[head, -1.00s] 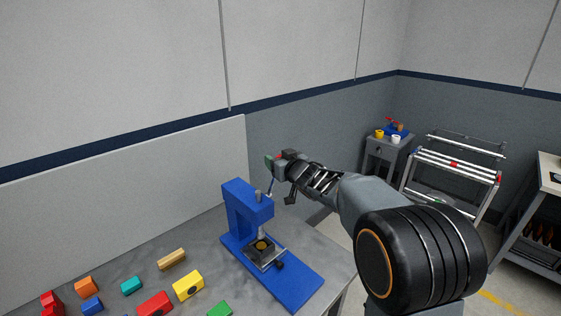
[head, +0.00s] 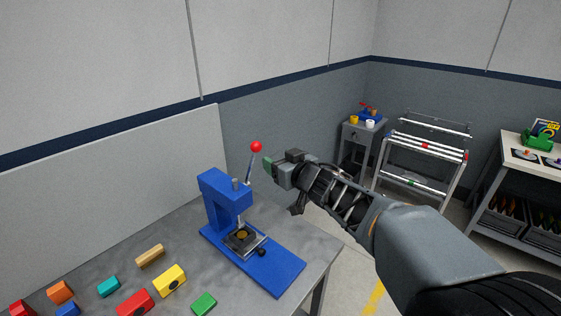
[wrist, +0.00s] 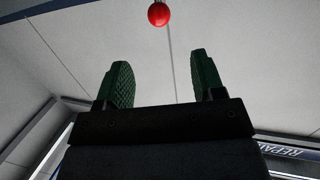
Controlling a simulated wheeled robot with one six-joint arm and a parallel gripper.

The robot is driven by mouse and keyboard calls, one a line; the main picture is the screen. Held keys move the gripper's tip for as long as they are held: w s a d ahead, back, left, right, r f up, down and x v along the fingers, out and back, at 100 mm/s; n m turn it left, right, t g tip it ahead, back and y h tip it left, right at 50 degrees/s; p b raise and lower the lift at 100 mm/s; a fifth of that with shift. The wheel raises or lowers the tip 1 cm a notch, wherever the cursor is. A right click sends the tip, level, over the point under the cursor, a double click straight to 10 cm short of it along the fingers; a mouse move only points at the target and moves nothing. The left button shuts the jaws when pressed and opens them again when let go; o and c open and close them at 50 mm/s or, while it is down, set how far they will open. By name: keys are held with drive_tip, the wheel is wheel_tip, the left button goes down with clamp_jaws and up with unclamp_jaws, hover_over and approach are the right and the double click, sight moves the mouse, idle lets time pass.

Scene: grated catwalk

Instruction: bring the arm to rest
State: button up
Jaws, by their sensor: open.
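My gripper (head: 272,166) is in the middle of the head view, at the end of my arm, which reaches in from the lower right. In the wrist view its two green fingers (wrist: 160,84) stand apart with nothing between them. The blue press (head: 222,205) stands on the grey bench, with its lever ending in a red knob (head: 256,147). The knob is up and just left of my gripper in the head view. In the wrist view the red knob (wrist: 159,14) is beyond the fingertips, apart from them.
The grey bench (head: 190,277) carries several coloured blocks, among them a yellow block (head: 170,280) and a red block (head: 135,302). A small grey cabinet (head: 358,137), a metal rack (head: 425,150) and a side table (head: 520,175) stand to the right. Open floor lies beyond the bench's right edge.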

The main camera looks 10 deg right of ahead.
drive_tip(key=shift+s, duration=0.1)
idle(0.3)
drive_tip(key=s+d+f+m+g+h, duration=0.4)
drive_tip(key=s+d+f+g+h, duration=0.25)
drive_tip(key=d+f+h, duration=0.3)
drive_tip(key=s+a+f+g+y, duration=0.1)
drive_tip(key=s+a+g, duration=0.1)
drive_tip(key=s, duration=0.5)
drive_tip(key=s+a+f+g+y, duration=0.1)
drive_tip(key=s+a+g+y, duration=0.1)
drive_tip(key=s, duration=0.6)
drive_tip(key=shift+a+f+m, duration=0.2)
drive_tip(key=shift+a+m, duration=0.1)
drive_tip(key=shift+a, duration=0.3)
drive_tip(key=shift+c, duration=0.2)
